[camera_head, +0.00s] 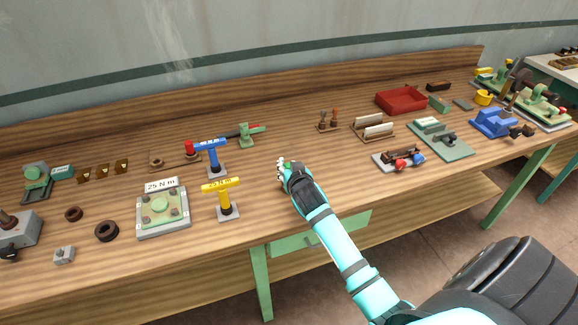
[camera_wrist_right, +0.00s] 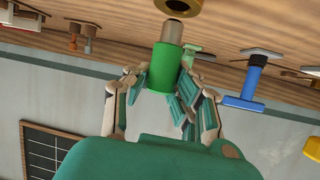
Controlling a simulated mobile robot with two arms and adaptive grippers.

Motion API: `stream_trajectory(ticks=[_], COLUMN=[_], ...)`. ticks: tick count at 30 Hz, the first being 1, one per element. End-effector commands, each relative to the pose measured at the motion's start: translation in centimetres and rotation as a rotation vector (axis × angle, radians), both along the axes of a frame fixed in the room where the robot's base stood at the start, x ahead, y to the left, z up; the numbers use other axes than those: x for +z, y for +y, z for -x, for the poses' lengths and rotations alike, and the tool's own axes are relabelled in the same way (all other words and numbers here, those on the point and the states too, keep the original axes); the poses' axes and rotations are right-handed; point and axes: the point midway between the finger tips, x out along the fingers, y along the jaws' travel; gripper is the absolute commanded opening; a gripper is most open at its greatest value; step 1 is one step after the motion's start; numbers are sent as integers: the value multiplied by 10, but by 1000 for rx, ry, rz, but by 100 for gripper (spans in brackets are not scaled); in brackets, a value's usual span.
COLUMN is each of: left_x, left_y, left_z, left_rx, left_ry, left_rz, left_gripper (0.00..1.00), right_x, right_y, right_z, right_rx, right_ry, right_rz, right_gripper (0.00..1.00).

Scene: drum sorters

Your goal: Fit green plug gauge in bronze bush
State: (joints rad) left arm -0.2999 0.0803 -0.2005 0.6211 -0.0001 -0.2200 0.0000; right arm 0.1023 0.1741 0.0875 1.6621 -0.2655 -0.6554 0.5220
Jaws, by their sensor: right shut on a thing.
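The green plug gauge (camera_wrist_right: 164,68) is between the fingers of my right gripper (camera_wrist_right: 155,85), which is shut on its green handle. Its bare metal plug end (camera_wrist_right: 172,32) points at the bronze bush (camera_wrist_right: 180,6), seen at the top edge of the right wrist view and partly cut off. The plug end appears just short of the bush and roughly in line with its hole; I cannot tell the exact gap. In the head view my right gripper (camera_head: 286,172) is over the middle of the bench, and the bush is not clearly seen there. My left gripper is not in view.
Blue (camera_head: 212,158) and yellow (camera_head: 225,198) T-handled tools stand left of the gripper. A pale green fixture (camera_head: 248,135) is behind. A rack (camera_head: 373,128) and a red tray (camera_head: 401,100) are to the right. Bare wood lies around the gripper.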

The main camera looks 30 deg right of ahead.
Motion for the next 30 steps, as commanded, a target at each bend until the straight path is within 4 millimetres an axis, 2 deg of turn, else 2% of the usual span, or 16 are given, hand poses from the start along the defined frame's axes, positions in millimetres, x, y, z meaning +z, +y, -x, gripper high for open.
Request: stream_trajectory(ticks=[30], left_x=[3], left_y=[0], left_z=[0], left_rx=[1], left_ry=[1], left_rz=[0], left_gripper=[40], right_x=[-1], right_y=[0], right_z=[0], right_rx=[4], right_ry=[0], right_rz=[0], right_gripper=[0])
